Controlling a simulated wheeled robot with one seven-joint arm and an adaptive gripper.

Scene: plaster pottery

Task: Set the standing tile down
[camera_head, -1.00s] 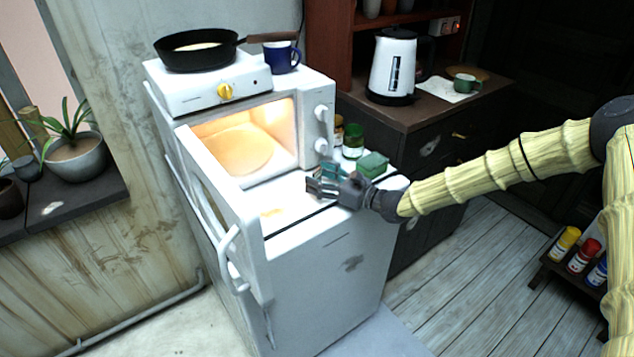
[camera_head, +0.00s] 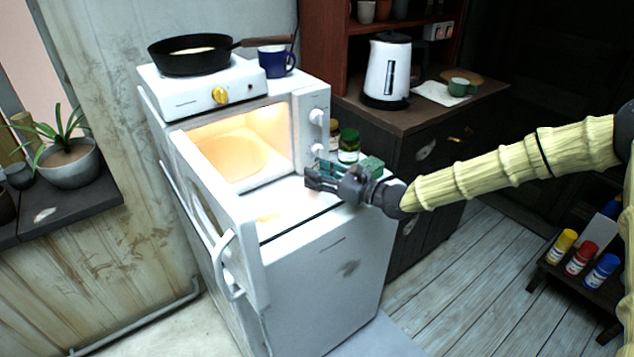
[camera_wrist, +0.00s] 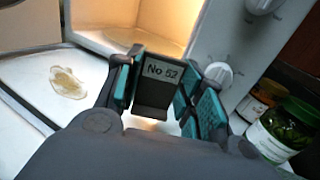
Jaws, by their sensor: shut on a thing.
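The tile (camera_wrist: 158,84) is a dark upright slab with a pale "No 52" label, seen in the wrist view between my fingers. My gripper (camera_head: 314,178) is shut on it, with teal pads at its sides. In the head view the gripper is over the white surface (camera_head: 290,212) in front of the lit oven (camera_head: 240,140). The tile is too small to make out clearly there. Whether its lower edge touches the surface cannot be told.
The open oven door (camera_head: 215,205) rises on the left. A pale stain (camera_wrist: 67,83) marks the surface. The surface left of the gripper is otherwise clear.

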